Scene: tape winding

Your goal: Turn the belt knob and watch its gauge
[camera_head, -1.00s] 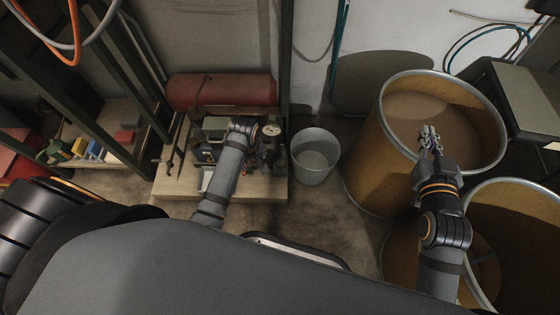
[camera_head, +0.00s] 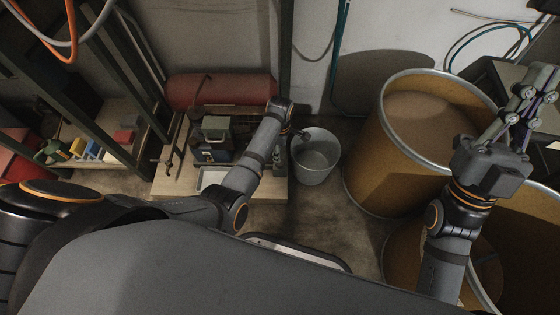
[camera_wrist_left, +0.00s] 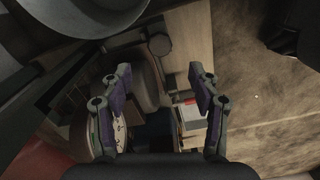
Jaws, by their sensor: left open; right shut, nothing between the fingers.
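My left gripper (camera_wrist_left: 155,85) is open in the left wrist view, its two fingers apart over the machine on the wooden bench. In the head view its arm covers the right end of the bench, and the gripper (camera_head: 302,134) shows only as a small part beside the bucket. A white gauge dial (camera_wrist_left: 119,132) shows partly behind the left-hand finger in the wrist view; its needle is unreadable. The gauge is hidden in the head view. I cannot pick out the belt knob with certainty. My right gripper (camera_head: 528,98) is shut and empty, raised at the far right.
A grey bucket (camera_head: 316,158) stands right of the bench (camera_head: 175,188). A red cylinder (camera_head: 222,91) lies behind the bench. Large drums (camera_head: 378,155) stand on the right, close to my right arm. A shelf with small coloured boxes (camera_head: 95,150) is at left.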

